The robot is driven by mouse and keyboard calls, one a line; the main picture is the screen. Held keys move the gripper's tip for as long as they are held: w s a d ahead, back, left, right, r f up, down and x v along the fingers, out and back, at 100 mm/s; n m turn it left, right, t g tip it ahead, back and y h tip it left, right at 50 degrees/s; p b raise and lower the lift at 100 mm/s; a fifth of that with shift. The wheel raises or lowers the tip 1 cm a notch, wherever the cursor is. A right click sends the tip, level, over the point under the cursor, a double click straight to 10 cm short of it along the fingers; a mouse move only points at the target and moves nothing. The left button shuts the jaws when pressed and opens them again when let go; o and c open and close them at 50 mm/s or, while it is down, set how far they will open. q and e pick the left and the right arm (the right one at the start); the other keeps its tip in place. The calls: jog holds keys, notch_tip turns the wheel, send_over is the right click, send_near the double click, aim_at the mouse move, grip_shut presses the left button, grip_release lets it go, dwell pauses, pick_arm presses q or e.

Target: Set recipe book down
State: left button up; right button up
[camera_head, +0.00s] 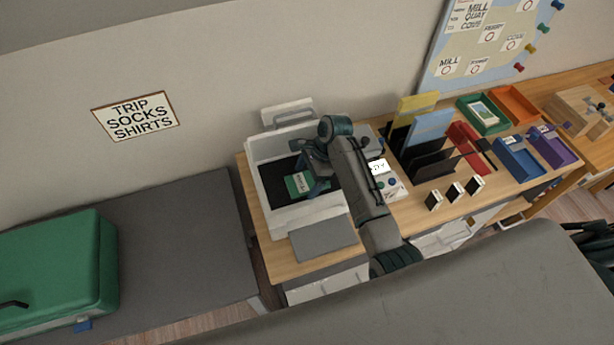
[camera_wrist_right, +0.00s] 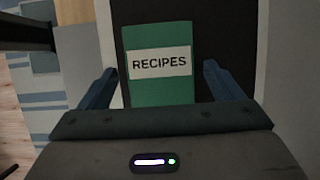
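The green recipe book (camera_head: 298,185), labelled RECIPES, lies on the black floor of a white open box (camera_head: 262,152) on the wooden desk. It also shows in the right wrist view (camera_wrist_right: 160,88), flat with its label upright. My right gripper (camera_head: 314,187) is over the box beside the book. In the right wrist view its blue fingers (camera_wrist_right: 160,85) are spread wide, one on each side of the book, with a gap on both sides. The lower part of the book is hidden behind the gripper body. My left gripper is not in view.
A grey flat panel (camera_head: 322,238) is in front of the box. A white device with buttons (camera_head: 392,187) stands to its right, then dark upright dividers (camera_head: 432,160) and coloured trays (camera_head: 518,157). A green suitcase (camera_head: 60,262) lies on the grey bench at left.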

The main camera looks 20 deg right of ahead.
jog(key=shift+r, duration=0.1)
jog(key=shift+d+r+b, duration=0.25)
jog(key=shift+r+b, duration=0.2)
jog(key=shift+b, duration=0.15)
jog(key=shift+d+r+b, duration=0.3)
jog(key=shift+r+b, duration=0.3)
jog(key=shift+b, duration=0.05)
jog(key=d+b, duration=0.2)
jog(key=d, duration=0.3)
jog(key=d+b, duration=0.2)
jog(key=d, duration=0.3)
jog(key=shift+w+d+r, duration=0.2)
jog(key=shift+d, duration=0.2)
jog(key=shift+d+r+b, duration=0.15)
jog(key=shift+d+b, duration=0.2)
jog(key=shift+d, duration=0.25)
